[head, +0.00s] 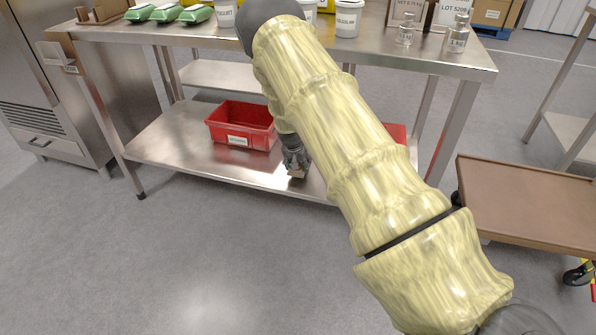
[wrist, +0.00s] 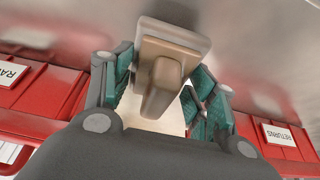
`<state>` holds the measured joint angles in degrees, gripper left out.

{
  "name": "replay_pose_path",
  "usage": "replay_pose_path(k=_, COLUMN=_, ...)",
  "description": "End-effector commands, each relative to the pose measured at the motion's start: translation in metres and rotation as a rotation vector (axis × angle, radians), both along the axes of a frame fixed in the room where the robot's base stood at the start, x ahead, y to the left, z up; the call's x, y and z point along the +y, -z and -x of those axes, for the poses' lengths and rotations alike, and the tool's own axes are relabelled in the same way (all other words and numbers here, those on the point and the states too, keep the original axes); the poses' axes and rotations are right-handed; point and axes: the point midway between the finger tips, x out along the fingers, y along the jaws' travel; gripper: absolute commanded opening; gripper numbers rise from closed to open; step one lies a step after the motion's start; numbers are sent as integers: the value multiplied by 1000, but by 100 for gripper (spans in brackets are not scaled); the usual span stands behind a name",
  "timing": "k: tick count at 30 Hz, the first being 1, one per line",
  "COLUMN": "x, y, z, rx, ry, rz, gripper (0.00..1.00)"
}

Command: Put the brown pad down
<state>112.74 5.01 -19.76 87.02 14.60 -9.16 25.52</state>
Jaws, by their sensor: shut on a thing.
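The brown pad (wrist: 174,48) is a tan block with a rounded grip, seen up close in the wrist view. My gripper (wrist: 158,92) has its teal-padded fingers on both sides of the grip and is shut on it. In the head view my gripper (head: 295,158) is low, at the front part of the steel table's lower shelf (head: 170,152). The pad (head: 297,173) shows small under the fingers. I cannot tell whether it touches the shelf. My arm hides part of the shelf to the right.
A red bin (head: 241,126) stands on the shelf left of my gripper. Another red bin (head: 397,132) is partly hidden behind my arm. The shelf's left end is clear.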

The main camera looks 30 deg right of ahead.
Motion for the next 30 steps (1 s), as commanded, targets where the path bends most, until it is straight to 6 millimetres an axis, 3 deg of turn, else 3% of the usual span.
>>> replay_pose_path(k=5, x=0, y=25, z=0, rx=-1, ry=0, rz=1, gripper=35)
replay_pose_path(k=26, x=0, y=36, z=1, rx=1, ry=0, rz=-1, gripper=35)
replay_pose_path(k=27, x=0, y=36, z=1, rx=1, ry=0, rz=-1, gripper=63)
replay_pose_path(k=30, x=0, y=37, z=1, rx=2, ry=0, rz=-1, gripper=79)
